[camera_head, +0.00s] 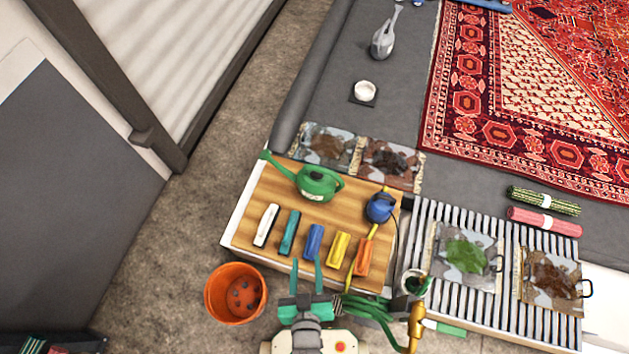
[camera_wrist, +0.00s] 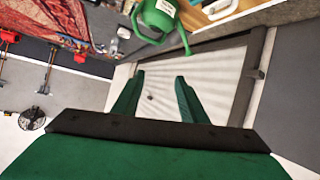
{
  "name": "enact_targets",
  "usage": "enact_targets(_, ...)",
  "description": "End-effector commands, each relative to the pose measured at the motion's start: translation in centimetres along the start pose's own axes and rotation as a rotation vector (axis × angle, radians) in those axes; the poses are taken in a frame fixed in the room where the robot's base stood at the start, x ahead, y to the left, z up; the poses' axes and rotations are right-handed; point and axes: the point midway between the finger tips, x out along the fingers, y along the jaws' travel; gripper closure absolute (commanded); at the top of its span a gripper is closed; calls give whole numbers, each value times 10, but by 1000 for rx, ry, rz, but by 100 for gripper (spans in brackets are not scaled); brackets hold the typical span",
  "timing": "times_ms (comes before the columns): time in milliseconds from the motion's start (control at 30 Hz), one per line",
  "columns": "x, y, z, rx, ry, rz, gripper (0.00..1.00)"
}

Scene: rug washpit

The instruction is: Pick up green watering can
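A green watering can (camera_head: 318,182) stands on the wooden tabletop near its back edge, with its spout pointing to the upper left. It also shows in the wrist view (camera_wrist: 158,18), at the top edge and partly cut off, beyond the fingertips. My gripper (camera_head: 307,275) is over the front edge of the table in the head view, with its two green fingers apart. In the wrist view the fingers (camera_wrist: 158,80) are spread with nothing between them. The row of blocks lies between my gripper and the can in the head view.
White, teal, blue, yellow and orange blocks (camera_head: 313,241) line the wooden table (camera_head: 262,205). A blue round object (camera_head: 380,207) stands at its right. An orange bucket (camera_head: 222,303) is on the floor at left. A slatted rack (camera_head: 480,312) with trays is at right.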

Motion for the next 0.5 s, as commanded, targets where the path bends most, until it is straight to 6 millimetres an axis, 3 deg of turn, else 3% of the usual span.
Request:
enact_targets(33, 23, -5, 7, -26, -23, -10, 61)
enact_targets(200, 90, -22, 34, -131, -127, -61, 61)
enact_targets(500, 201, -42, 50, -339, -299, -174, 61)
